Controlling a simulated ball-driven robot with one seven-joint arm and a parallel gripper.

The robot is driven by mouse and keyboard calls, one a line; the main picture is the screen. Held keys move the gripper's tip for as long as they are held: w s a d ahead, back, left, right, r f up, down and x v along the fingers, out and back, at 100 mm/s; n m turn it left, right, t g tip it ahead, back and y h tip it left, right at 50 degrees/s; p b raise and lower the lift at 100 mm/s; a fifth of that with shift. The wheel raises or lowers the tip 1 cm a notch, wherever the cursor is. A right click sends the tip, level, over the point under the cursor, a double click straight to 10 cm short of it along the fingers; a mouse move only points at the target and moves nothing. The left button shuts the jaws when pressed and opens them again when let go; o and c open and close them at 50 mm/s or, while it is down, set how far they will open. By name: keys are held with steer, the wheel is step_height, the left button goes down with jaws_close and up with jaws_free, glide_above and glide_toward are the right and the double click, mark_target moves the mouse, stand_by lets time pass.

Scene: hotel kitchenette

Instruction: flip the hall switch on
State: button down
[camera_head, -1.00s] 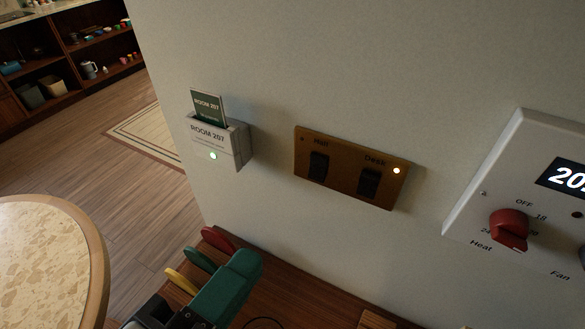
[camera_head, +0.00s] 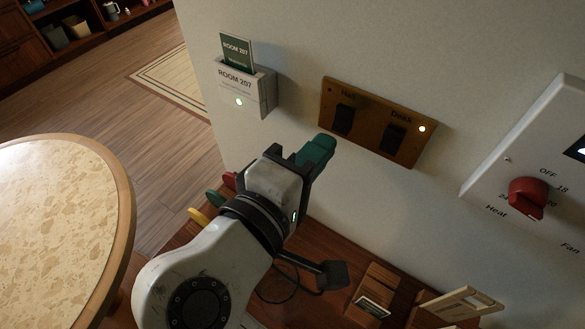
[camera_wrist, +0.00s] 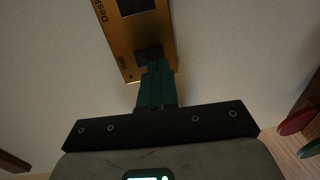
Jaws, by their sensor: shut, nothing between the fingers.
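The brass switch plate (camera_head: 368,138) is on the wall with two dark rockers. The left one, the Hall switch (camera_head: 344,119), has no lit lamp beside it. The right one, the Desk switch (camera_head: 393,138), has a lit lamp next to it. My gripper (camera_head: 325,141) has shut green fingers, empty, with their tips just below and left of the Hall rocker. In the wrist view the green fingers (camera_wrist: 155,85) reach the Hall end of the plate (camera_wrist: 128,62) and overlap its dark rocker. I cannot tell whether they touch it.
A card holder (camera_head: 245,88) with a green Room 207 card and lit lamp is left of the plate. A thermostat panel with a red knob (camera_head: 528,198) is to the right. A wooden shelf (camera_head: 325,262) lies below, and a round table (camera_head: 60,220) stands at left.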

mark_target(339, 131)
steer(key=shift+x, duration=1.4)
steer(key=shift+w+f+p, duration=0.1)
steer(key=shift+w+p, duration=0.05)
steer(key=shift+p, duration=0.15)
